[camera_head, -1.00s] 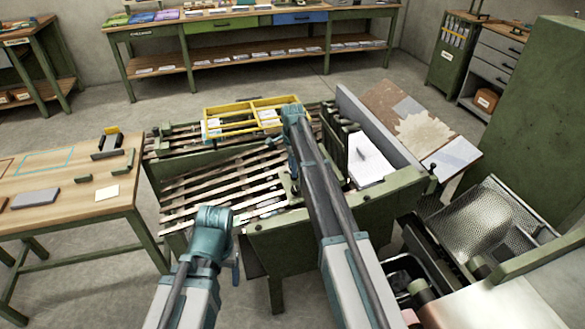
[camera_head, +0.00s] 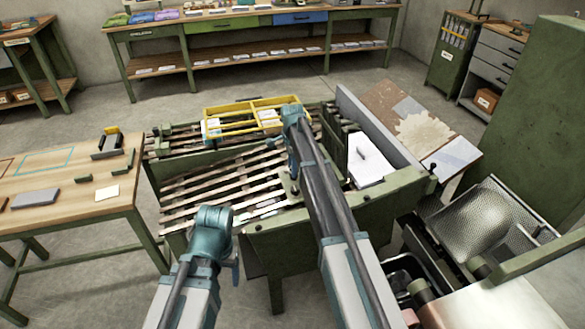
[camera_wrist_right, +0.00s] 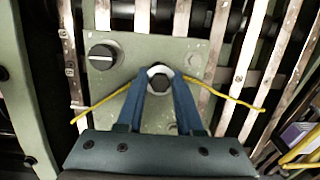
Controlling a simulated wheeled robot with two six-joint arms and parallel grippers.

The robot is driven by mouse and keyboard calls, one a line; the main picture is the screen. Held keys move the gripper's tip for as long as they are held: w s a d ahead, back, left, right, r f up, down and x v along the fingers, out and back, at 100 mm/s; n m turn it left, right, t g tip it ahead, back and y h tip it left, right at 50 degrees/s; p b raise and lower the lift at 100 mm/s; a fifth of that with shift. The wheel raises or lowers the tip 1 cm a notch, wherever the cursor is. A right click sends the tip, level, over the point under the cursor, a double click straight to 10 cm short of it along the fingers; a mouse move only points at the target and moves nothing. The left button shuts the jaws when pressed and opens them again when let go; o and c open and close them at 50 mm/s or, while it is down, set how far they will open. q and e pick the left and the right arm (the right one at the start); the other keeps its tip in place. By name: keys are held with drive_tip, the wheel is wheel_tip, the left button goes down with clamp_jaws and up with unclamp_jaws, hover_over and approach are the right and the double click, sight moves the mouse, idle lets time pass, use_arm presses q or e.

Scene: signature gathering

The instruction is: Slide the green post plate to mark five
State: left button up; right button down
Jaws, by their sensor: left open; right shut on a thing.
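The green post plate (camera_wrist_right: 125,80) lies over the slats in the right wrist view, with a black slotted knob (camera_wrist_right: 102,57) at its upper left. A hex-topped post (camera_wrist_right: 160,82) stands on it inside a pale ring. My right gripper (camera_wrist_right: 161,92) is shut on this post, its blue fingers on either side. A pale strip (camera_wrist_right: 70,58) with small dark marks runs left of the plate; the marks are too small to read. In the head view my right gripper (camera_head: 293,178) reaches down onto the slatted bed (camera_head: 225,190). My left gripper (camera_head: 236,262) is open, apart from the bed.
A yellow frame (camera_head: 240,109) lies across the bed's far part. White paper (camera_head: 368,165) stands beside the right arm, near a grey side wall (camera_head: 375,125). A wooden table (camera_head: 75,205) is at left. A perforated metal sheet (camera_head: 480,222) is at right.

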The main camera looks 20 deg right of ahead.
drive_tip(key=a+f+b, duration=0.1)
drive_tip(key=a, duration=0.5)
drive_tip(key=shift+s, duration=0.15)
drive_tip(key=c, duration=0.5)
unclamp_jaws()
drive_tip(key=shift+d, duration=0.1)
drive_tip(key=shift+c, duration=0.2)
wheel_tip(320, 180, up, 14)
drive_tip(key=p, duration=1.3)
drive_tip(key=shift+p, duration=0.4)
drive_tip(key=shift+f, duration=0.2)
